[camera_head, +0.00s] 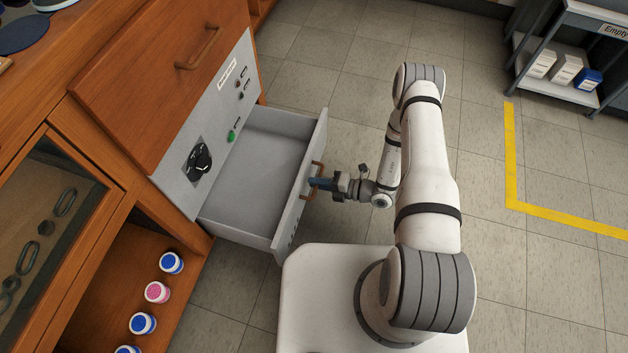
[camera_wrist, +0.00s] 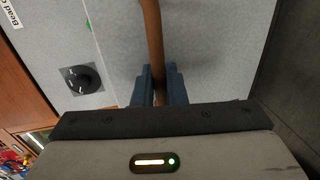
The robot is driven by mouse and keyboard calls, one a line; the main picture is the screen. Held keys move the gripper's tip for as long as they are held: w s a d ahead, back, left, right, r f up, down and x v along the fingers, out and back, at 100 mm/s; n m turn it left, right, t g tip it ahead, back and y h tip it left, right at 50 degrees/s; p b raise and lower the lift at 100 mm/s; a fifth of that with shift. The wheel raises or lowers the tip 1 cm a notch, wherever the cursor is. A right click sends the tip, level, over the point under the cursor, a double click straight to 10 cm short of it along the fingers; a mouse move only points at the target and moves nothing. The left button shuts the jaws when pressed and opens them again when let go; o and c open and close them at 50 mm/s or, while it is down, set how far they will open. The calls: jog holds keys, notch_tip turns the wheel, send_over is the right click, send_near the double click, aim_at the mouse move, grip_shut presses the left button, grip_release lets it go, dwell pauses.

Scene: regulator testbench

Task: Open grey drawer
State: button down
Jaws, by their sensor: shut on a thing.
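The grey drawer (camera_head: 252,172) is pulled well out of the wooden bench and its inside looks empty. A brown curved handle (camera_head: 313,180) sits on its front. My gripper (camera_head: 320,184) is shut on this handle from the drawer's outer side. In the wrist view, the blue fingers of my gripper (camera_wrist: 159,88) close on both sides of the brown handle (camera_wrist: 152,40). The grey drawer front (camera_wrist: 205,45) fills the area behind the handle.
A grey panel with a black knob (camera_head: 199,160) and a green button (camera_head: 231,136) stands behind the drawer. A wooden drawer front (camera_head: 165,75) is above. Jars with blue and pink lids (camera_head: 157,292) stand on a low shelf. Tiled floor (camera_head: 355,50) lies open beyond.

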jog(key=shift+w+d, duration=0.1)
jog(key=shift+w, duration=0.4)
jog(key=c, duration=1.8)
grip_release()
jog(key=shift+c, duration=0.2)
jog(key=shift+o, duration=1.4)
jog(key=shift+s, duration=0.15)
jog(key=p+v, duration=0.2)
jog(key=v, duration=0.5)
jog(key=shift+d, duration=0.25)
jog(key=shift+s+r, duration=0.1)
jog(key=shift+s, duration=0.05)
